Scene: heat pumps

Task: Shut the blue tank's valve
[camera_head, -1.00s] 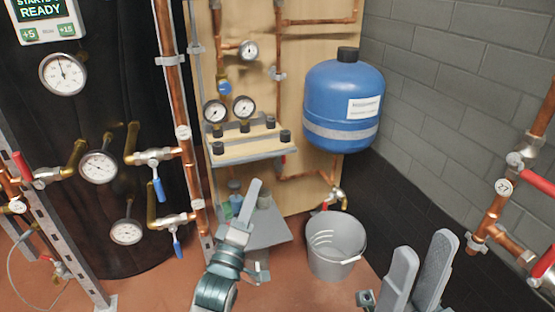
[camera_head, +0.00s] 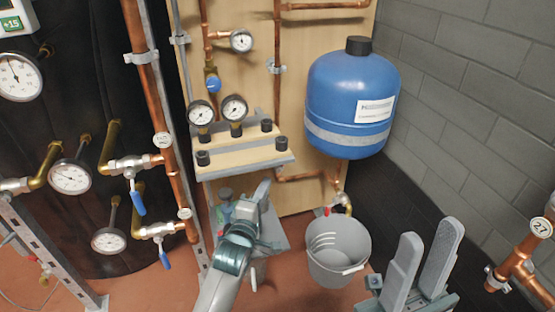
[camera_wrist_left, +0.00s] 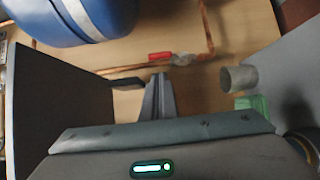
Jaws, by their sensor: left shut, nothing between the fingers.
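The blue tank (camera_head: 350,100) hangs on the wooden panel and also shows at the upper left of the left wrist view (camera_wrist_left: 75,15). In that view, a valve with a red lever (camera_wrist_left: 160,56) sits on the copper pipe near the tank. The lever lies roughly along the pipe. In the head view I cannot make this valve out behind the shelf. My left gripper (camera_head: 264,192) is shut and empty below the shelf; its fingertips (camera_wrist_left: 158,78) appear just below the lever, apparently apart from it. My right gripper (camera_head: 428,238) is open and empty, right of the bucket.
A shelf with gauges (camera_head: 245,160) overhangs my left gripper. A grey bucket (camera_head: 338,250) stands under a brass tap (camera_head: 343,200). A small grey table (camera_head: 275,238) lies behind my left gripper. Blue-handled valves (camera_head: 137,203) are at the left, a brick wall (camera_head: 470,110) at the right.

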